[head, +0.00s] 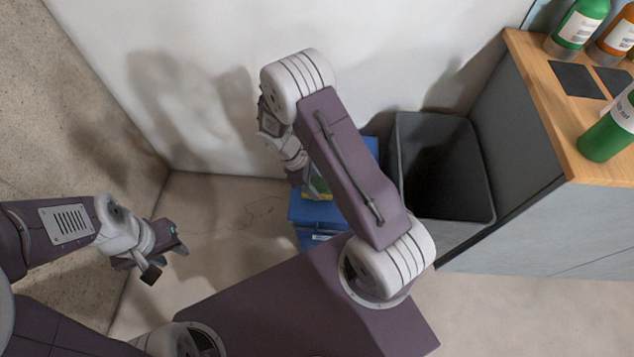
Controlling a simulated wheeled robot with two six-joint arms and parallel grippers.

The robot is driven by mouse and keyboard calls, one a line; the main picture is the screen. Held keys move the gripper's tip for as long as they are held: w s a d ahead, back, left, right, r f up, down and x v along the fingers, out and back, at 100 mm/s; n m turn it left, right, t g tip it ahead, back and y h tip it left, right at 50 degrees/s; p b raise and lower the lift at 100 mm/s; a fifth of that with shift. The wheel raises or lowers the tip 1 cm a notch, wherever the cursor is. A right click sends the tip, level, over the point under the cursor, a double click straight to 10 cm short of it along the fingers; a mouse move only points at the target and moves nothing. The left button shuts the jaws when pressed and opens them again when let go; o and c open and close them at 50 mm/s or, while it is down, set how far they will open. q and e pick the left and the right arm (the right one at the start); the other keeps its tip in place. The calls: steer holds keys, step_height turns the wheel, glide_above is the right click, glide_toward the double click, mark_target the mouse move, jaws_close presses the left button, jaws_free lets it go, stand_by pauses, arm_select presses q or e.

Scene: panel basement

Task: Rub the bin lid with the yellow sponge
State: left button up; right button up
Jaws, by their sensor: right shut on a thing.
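A blue bin stands on the floor in the middle, with its flat blue lid (318,211) facing up. My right arm hides much of the lid. My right gripper (312,188) points down over the lid and is shut on the yellow sponge (319,196), of which only a small yellow-green patch shows. The sponge is at the lid's surface or just above it; I cannot tell whether they touch. My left gripper (166,261) is open and empty, over the floor to the left of the blue bin.
An open dark grey bin (478,213) stands right of the blue one, beside a grey cabinet with a wooden top (560,80). Green bottles (578,25) and an orange bottle (616,38) stand on that top. A white wall is behind; the floor at left is clear.

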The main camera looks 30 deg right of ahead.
steer(key=shift+p+v, duration=0.75)
steer(key=shift+v, duration=0.25)
steer(key=shift+r+p, duration=0.75)
steer(key=shift+r, duration=0.15)
step_height(320, 180, up, 2)
steer(key=shift+r+p, duration=0.1)
steer(key=shift+p, duration=1.05)
steer(key=shift+r+p, duration=1.1)
steer(key=shift+r, duration=0.05)
